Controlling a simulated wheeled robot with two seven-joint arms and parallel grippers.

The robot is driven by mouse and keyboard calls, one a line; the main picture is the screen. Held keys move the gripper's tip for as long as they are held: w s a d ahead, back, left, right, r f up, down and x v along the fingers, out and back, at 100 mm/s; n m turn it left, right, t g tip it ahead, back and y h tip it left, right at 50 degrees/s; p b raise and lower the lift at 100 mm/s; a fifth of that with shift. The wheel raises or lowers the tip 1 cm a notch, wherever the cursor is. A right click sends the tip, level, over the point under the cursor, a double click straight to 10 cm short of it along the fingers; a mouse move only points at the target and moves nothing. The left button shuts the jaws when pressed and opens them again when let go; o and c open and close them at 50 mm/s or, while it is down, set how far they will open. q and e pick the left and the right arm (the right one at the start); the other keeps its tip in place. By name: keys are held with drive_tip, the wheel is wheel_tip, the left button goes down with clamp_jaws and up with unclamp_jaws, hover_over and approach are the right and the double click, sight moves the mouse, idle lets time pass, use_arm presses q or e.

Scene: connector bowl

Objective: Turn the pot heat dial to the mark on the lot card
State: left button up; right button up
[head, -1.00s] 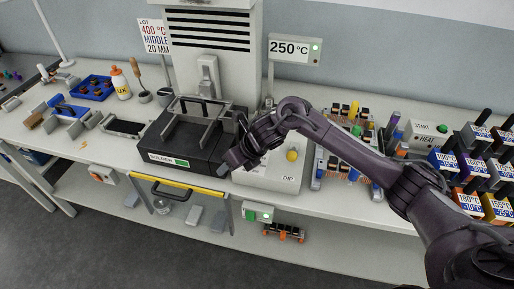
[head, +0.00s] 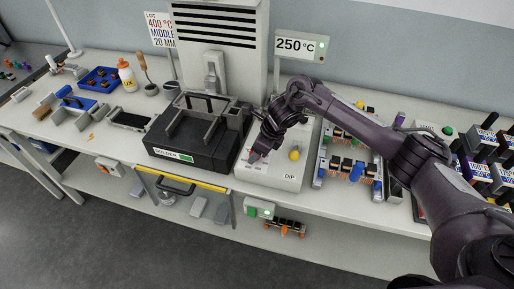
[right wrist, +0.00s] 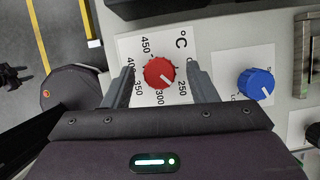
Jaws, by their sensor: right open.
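The red heat dial (right wrist: 158,73) sits on a white scale plate (right wrist: 180,42) marked 250 to 450 °C. Its white pointer line is toward the 250 mark. My right gripper (right wrist: 160,78) is open, with one finger on each side of the dial; I cannot tell if they touch it. In the head view my right gripper (head: 257,156) is low over the left of the DIP panel (head: 270,178) and hides the dial. The lot card (head: 160,30) reads 400 °C, MIDDLE, 20 MM. The display (head: 300,46) reads 250 °C.
A blue knob (right wrist: 256,84) is right of the red dial. A yellow button (head: 295,153) is on the same panel. The black solder pot (head: 190,150) stands just left, and a rack of connectors (head: 345,165) stands right.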

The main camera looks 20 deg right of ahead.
drive_tip(key=shift+f, duration=0.15)
drive_tip(key=c, duration=1)
drive_tip(key=shift+o, duration=0.2)
